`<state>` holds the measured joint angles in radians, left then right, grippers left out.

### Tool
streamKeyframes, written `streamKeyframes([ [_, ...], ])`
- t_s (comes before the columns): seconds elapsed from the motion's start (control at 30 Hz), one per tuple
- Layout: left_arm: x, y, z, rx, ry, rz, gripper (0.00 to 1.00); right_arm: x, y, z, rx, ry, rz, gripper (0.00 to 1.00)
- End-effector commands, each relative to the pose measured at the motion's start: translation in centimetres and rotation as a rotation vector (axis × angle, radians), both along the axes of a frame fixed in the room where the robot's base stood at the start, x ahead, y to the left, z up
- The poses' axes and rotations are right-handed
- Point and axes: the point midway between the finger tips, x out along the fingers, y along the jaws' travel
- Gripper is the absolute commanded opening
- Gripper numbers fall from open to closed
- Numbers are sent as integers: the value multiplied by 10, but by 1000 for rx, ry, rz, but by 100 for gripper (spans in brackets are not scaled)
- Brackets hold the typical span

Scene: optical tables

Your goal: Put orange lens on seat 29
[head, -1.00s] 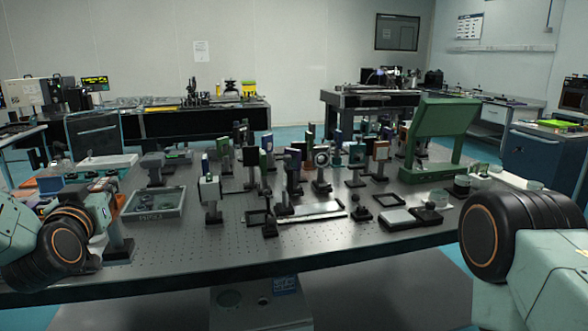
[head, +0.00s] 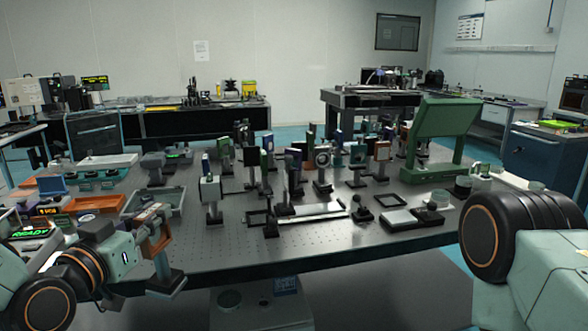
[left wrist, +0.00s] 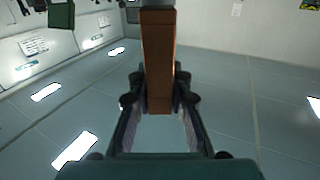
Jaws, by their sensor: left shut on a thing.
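The orange lens (head: 159,243) is a thin orange-brown framed plate on a dark post and base, at the lower left of the head view. My left gripper (head: 148,220) is shut on its upper part. In the left wrist view the orange lens (left wrist: 158,62) shows edge-on between the two fingers of the left gripper (left wrist: 159,98). The lens looks slightly tilted, and its base (head: 166,282) overlaps the table's front edge in the picture. I cannot make out seat 29 or its number. My right gripper is out of view.
The optical table (head: 225,245) has bare perforated room at front centre. Several post-mounted optics crowd its middle. A grey tray (head: 168,208) stands behind the held lens, an orange tray (head: 95,203) lies to its left, and a green slanted panel (head: 440,135) stands at the right.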

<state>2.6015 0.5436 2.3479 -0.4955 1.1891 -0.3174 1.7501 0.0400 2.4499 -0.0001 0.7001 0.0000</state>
Motion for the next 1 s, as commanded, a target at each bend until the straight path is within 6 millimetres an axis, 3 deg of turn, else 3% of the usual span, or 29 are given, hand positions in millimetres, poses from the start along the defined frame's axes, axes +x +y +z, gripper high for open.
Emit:
streamKeyframes([
  [0.2,-43,-36,-54,-6,7,-159,0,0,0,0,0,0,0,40],
  [0.5,-94,-62,-116,-3,7,-280,0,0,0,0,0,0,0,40],
  [0.8,-119,-65,-160,-2,2,-290,0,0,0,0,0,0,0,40],
  [1.0,-124,-64,-169,-1,-3,-287,0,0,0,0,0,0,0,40],
])
